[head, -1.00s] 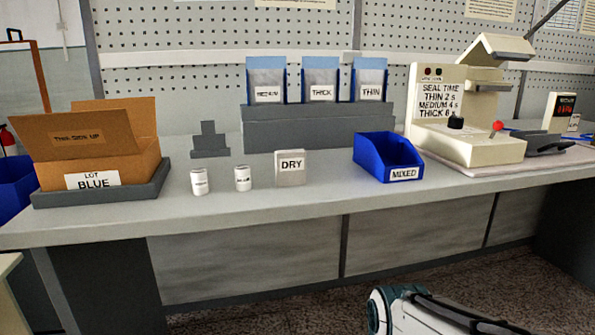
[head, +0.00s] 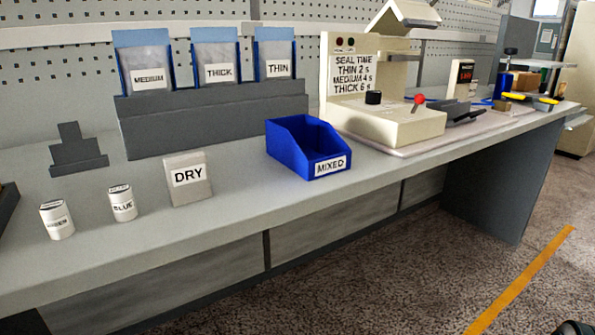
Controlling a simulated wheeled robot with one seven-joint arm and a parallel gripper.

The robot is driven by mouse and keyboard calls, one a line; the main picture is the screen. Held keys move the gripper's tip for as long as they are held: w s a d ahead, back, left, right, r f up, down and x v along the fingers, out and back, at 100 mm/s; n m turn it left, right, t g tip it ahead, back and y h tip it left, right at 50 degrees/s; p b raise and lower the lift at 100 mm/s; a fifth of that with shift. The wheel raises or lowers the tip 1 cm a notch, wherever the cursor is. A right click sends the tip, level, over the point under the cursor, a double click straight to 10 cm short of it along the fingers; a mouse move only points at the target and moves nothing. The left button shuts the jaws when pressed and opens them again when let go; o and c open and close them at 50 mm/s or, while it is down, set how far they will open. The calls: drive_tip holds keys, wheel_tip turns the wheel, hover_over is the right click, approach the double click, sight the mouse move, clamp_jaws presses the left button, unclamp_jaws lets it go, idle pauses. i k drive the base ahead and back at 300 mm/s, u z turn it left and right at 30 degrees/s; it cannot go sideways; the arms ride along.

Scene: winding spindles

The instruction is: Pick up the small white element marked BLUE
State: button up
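The small white element marked BLUE (head: 123,205) is a short white cylinder standing upright on the grey bench. It is at the left in the head view, with its label facing me. A second white cylinder (head: 57,221) stands to its left, apart from it; its label is too blurred to read surely. My gripper is not in view, so its state and place are hidden.
A DRY block (head: 188,180) stands just right of the BLUE element. A grey stepped piece (head: 77,150) is behind. The blue MIXED bin (head: 295,150), sealing machine (head: 385,95) and pouch rack (head: 200,125) stand further right and back. The bench front (head: 150,255) is clear.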

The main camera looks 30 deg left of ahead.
sight(124, 207)
drive_tip(key=z, duration=0.9)
drive_tip(key=k, duration=1.6)
drive_tip(key=u, duration=1.35)
drive_tip(key=i, duration=0.5)
drive_tip(key=z, duration=0.05)
